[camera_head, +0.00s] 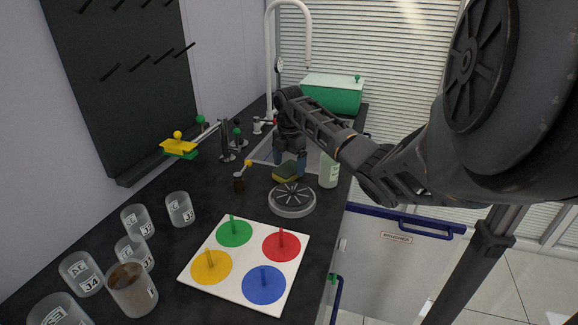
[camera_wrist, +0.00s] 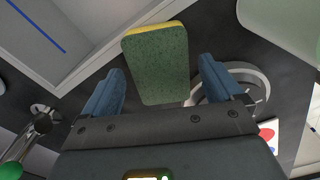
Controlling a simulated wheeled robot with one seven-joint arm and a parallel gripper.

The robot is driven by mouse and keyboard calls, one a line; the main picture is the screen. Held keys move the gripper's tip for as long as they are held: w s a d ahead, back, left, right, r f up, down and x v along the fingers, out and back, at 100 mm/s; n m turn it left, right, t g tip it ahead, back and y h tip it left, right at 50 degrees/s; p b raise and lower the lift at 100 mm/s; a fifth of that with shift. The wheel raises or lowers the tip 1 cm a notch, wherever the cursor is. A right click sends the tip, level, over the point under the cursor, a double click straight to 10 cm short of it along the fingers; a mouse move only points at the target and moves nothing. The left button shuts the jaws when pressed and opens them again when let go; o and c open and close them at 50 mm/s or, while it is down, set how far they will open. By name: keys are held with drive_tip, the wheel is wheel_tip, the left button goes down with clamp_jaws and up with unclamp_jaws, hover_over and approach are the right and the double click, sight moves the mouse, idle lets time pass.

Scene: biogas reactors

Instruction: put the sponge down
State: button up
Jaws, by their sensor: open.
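The sponge (camera_head: 286,173), with a green face and a yellow layer, sits on the dark counter beside the sink, behind the round grey strainer-like disc. In the wrist view the sponge (camera_wrist: 158,65) shows its green face, with the yellow along its top edge. My gripper (camera_head: 290,158) points down just over the sponge. Its blue fingers (camera_wrist: 162,88) are open, one on each side of the sponge, with gaps between them and it. The sponge's underside is hidden.
The round disc (camera_head: 292,200) is close in front of the sponge, and a pale green bottle (camera_head: 329,170) stands to its right. The sink (camera_head: 265,152) and tap (camera_head: 270,60) are behind. A white board with coloured discs (camera_head: 222,277) and several labelled beakers (camera_head: 133,289) fill the front.

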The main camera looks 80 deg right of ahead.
sight(289, 168)
wheel_tip(289, 168, up, 12)
drive_tip(key=shift+f, duration=0.15)
idle(0.7)
